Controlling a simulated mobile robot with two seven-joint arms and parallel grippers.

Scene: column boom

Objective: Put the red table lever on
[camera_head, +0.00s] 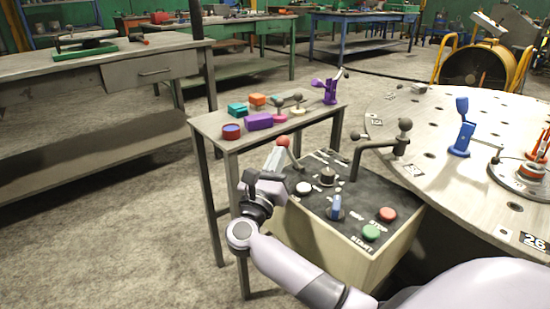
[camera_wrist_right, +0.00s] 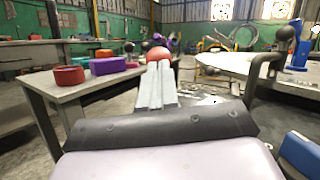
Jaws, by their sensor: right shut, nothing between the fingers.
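The red table lever has a red ball knob (camera_head: 283,141) at the far left corner of the dark control panel (camera_head: 345,222). My right gripper (camera_head: 272,160) is shut and empty, its fingertips just beside the red knob on the near side. In the right wrist view the shut fingers (camera_wrist_right: 158,82) point at the red knob (camera_wrist_right: 158,54), which sits just beyond the tips. I cannot tell whether they touch it. Much of the lever's shaft is hidden by the fingers in that view. My left gripper is not in view.
The panel carries a blue switch (camera_head: 336,208), a red button (camera_head: 387,214), a green button (camera_head: 371,232) and a dark-knobbed crank (camera_head: 404,126). A narrow table (camera_head: 210,128) with coloured blocks stands behind. A round table (camera_head: 420,115) is at right.

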